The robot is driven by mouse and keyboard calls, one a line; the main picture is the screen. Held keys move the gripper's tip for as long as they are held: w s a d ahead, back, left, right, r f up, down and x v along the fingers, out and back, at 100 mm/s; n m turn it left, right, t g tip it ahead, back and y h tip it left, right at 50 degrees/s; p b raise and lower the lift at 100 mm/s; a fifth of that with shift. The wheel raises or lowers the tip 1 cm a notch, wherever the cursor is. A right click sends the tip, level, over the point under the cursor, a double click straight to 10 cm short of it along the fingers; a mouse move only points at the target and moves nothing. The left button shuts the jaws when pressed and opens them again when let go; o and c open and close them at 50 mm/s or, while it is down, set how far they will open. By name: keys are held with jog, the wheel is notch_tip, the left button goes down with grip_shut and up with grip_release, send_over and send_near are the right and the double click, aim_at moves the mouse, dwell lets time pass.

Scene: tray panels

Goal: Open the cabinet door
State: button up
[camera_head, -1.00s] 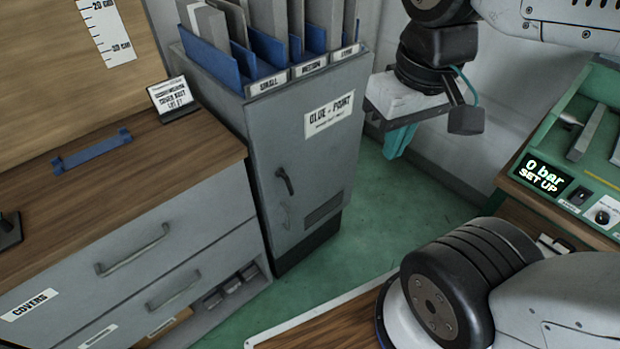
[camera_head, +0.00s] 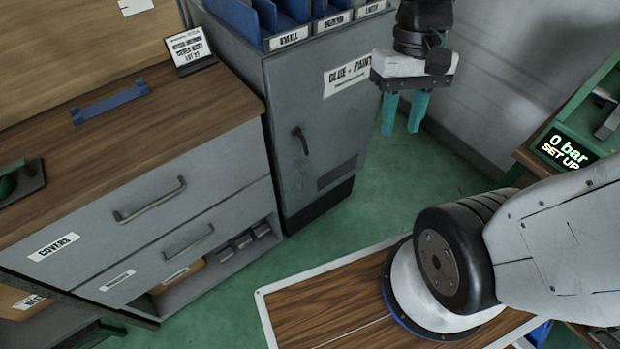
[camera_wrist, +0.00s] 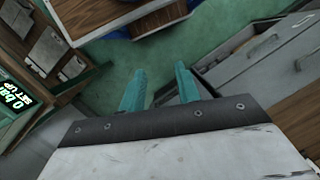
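The grey cabinet labelled "GLUE + PAINT" (camera_head: 290,85) stands at the back, with its door (camera_head: 325,135) shut. A dark handle (camera_head: 302,144) is on the left part of the door, with a keyhole-like mark below it. My gripper (camera_head: 403,132) hangs to the right of the cabinet, its white body overlapping the door's label in the picture. Its two teal fingers point down, apart and empty. In the wrist view my gripper (camera_wrist: 160,88) also shows its fingers spread, with nothing between them. The gripper is clear of the handle.
A drawer unit (camera_head: 160,190) with a wooden top stands left of the cabinet. A green bench with a "0 bar SET UP" display (camera_head: 565,148) is at right. Green floor (camera_head: 400,200) lies open between them. Blue-divided folders top the cabinet.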

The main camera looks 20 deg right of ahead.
jog(key=w+a+f+m+t+y, duration=0.1)
jog(key=w+f+m+t+y, duration=0.55)
jog(key=f, duration=0.95)
jog(key=w+a+f+m+t+y, duration=0.1)
jog(key=w+f+m+y, duration=0.25)
jog(key=f+m, duration=0.9)
jog(key=w+a+f+m+t+y, duration=0.1)
jog(key=w+f+m+t+y, duration=0.35)
jog(key=f, duration=1.55)
jog(key=w+a+t+h, duration=0.1)
jog(key=w+a+t, duration=0.1)
jog(key=w, duration=0.8)
jog(key=shift+a+m+h, duration=0.35)
jog(key=shift+a, duration=0.5)
jog(key=shift+w, duration=0.1)
grip_shut()
